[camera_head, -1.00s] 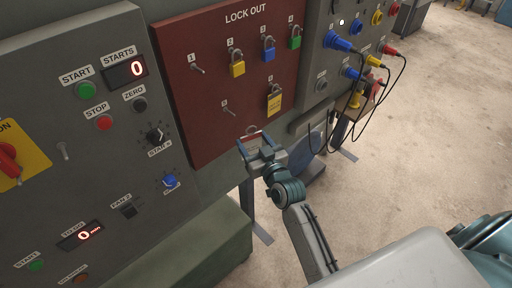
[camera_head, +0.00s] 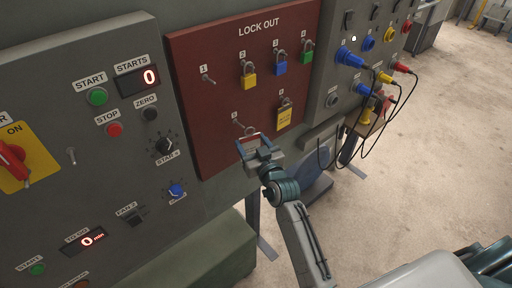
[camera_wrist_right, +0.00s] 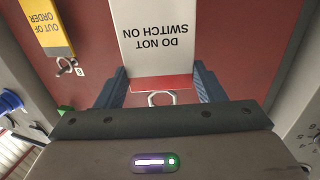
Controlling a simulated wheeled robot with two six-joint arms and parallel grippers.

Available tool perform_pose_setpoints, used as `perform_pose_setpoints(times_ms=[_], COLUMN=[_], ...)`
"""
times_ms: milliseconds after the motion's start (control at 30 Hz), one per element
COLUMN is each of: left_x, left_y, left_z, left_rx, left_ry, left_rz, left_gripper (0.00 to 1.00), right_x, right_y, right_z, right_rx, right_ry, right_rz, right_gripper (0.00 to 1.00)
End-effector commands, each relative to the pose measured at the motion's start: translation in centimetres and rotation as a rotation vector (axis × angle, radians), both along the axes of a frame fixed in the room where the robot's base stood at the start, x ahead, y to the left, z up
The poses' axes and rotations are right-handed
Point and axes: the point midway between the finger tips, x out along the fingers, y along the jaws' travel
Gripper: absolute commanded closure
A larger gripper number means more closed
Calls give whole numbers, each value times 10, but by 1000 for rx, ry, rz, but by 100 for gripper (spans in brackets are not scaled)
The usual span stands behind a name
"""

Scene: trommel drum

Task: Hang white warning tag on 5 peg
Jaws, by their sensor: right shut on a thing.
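The white warning tag (camera_wrist_right: 157,38), reading "DO NOT SWITCH ON", shows upside down in the right wrist view. It has a red band and a metal ring (camera_wrist_right: 161,98) at its near end. My right gripper (camera_wrist_right: 160,88) is shut on it, a finger at each side. In the head view my right gripper (camera_head: 257,143) is just below and right of the 5 peg (camera_head: 240,126), at the lower left of the red LOCK OUT board (camera_head: 213,135). Most of the tag is hidden there. I cannot tell whether ring and peg touch. My left gripper is not in view.
A yellow tag (camera_head: 284,118) hangs right of the 5 peg. Yellow (camera_head: 249,80), blue (camera_head: 280,68) and green (camera_head: 306,54) padlocks hang above. The 1 peg (camera_head: 208,79) is bare. Cables and plugs (camera_head: 352,58) are on the right panel.

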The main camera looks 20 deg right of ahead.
Motion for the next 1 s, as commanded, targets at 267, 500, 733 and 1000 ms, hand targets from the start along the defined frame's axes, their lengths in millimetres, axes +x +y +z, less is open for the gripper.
perform_pose_setpoints(times_ms=[267,500,733,1000], left_x=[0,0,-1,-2], left_y=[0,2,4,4], left_z=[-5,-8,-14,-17], left_rx=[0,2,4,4], left_ry=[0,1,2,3], left_rz=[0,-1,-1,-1], left_gripper=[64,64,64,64], right_x=[16,30,41,48], right_y=[6,11,15,17], right_z=[-2,-3,-7,-10], right_rx=[1,0,1,0], right_ry=[-1,-1,-1,-1], right_rz=[0,0,0,0], right_gripper=[59,59,59,59])
